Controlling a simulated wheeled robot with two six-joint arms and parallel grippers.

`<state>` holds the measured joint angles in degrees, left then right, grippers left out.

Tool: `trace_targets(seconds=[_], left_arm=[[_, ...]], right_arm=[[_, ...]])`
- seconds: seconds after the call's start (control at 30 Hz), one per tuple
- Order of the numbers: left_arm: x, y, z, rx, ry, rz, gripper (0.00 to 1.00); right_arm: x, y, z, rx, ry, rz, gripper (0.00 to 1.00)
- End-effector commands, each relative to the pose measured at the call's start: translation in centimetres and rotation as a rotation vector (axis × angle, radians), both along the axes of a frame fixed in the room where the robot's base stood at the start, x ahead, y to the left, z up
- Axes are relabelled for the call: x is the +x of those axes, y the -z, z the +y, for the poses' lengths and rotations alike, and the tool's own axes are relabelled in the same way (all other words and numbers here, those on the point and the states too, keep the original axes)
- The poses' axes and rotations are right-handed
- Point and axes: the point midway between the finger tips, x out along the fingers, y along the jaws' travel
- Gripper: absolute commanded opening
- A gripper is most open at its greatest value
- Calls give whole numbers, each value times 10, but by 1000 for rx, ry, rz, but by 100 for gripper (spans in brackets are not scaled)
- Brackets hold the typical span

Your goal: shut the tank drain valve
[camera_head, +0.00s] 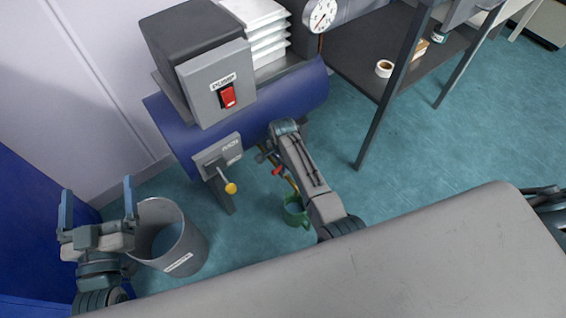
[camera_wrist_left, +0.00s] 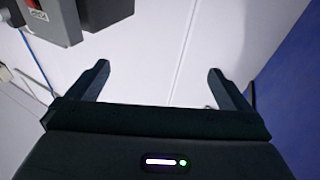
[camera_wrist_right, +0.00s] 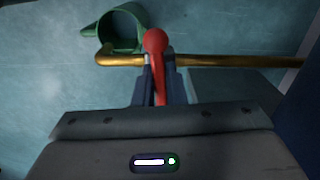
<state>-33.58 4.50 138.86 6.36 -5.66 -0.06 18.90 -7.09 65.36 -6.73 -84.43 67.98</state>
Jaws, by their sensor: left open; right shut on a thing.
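The drain valve's red lever (camera_wrist_right: 155,42) sits on a brass pipe (camera_wrist_right: 230,61) under the blue tank (camera_head: 290,97). My right gripper (camera_wrist_right: 159,78) is shut on the lever, with its round red end showing beyond the fingers. In the right wrist view the lever lies across the pipe. In the head view a small part of the red lever (camera_head: 277,171) shows beside my right arm, and the arm hides much of the pipe. A green mug (camera_head: 295,213) stands on the floor below the pipe. My left gripper (camera_head: 97,200) is open and empty, at the far left.
A grey bin (camera_head: 190,245) stands close beside my left gripper. A box with a red switch (camera_head: 228,97) and a lever with a yellow knob (camera_head: 230,188) are on the tank's side. A dark table (camera_head: 350,60) stands to the right. The floor between is clear.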

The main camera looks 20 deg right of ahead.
Motion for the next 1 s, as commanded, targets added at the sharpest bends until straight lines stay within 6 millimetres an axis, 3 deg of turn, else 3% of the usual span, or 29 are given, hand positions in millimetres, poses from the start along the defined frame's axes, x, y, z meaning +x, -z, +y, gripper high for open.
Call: trace_targets(seconds=[0.2, 0.4, 0.77, 0.8, 0.9, 1.0], left_arm=[[-14, 49, -4, -17, 15, 276, 100], [-27, 78, -7, -26, 26, 428, 100], [-29, 83, -7, -27, 28, 454, 100], [-29, 83, -7, -27, 28, 453, 100], [-29, 83, -7, -27, 28, 453, 100], [-29, 83, -7, -26, 28, 452, 100]], right_arm=[[-1, -1, 0, 0, 61, 3, 0], [0, 0, 0, 0, 98, 1, 0], [-1, 1, 0, 0, 105, 1, 0], [0, 1, 0, 0, 105, 1, 15], [0, 1, 0, 0, 104, 1, 33], [0, 0, 0, 0, 104, 1, 33]])
